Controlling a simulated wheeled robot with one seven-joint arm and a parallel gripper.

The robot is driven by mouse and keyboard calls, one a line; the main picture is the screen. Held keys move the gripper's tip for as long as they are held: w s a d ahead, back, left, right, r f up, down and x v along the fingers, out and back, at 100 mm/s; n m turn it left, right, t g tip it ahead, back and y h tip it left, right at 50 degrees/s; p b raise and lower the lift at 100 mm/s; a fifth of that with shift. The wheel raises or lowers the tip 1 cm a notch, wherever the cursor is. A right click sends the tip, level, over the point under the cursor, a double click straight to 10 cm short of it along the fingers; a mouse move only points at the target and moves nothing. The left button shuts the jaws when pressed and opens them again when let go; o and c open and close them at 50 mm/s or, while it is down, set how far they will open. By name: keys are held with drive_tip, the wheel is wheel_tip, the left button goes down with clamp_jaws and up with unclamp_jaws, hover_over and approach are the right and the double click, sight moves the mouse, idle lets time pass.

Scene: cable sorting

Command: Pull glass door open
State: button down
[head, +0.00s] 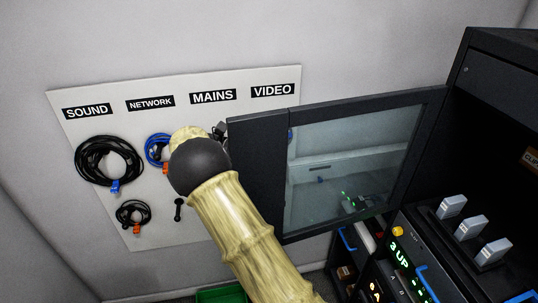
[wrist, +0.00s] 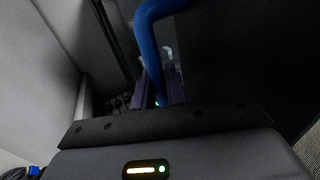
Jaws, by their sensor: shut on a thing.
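The glass door (head: 350,165) has a dark frame and stands swung out from the black rack at the right of the head view. A curved blue handle (wrist: 150,40) runs down the wrist view to my gripper (wrist: 158,93). My gripper is shut on this handle, with a finger on each side of it. In the head view my arm and the door's frame hide most of my gripper and the grip.
A white board (head: 75,90) on the wall at left carries SOUND, NETWORK, MAINS and VIDEO labels and coiled cables (head: 108,165). The open rack (head: 500,110) holds lit equipment (head: 400,260) and grey blocks (head: 470,227). A green bin (head: 220,295) is on the floor.

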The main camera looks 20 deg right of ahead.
idle(0.3)
drive_tip(key=c, duration=1.5)
unclamp_jaws()
drive_tip(key=shift+w, duration=0.1)
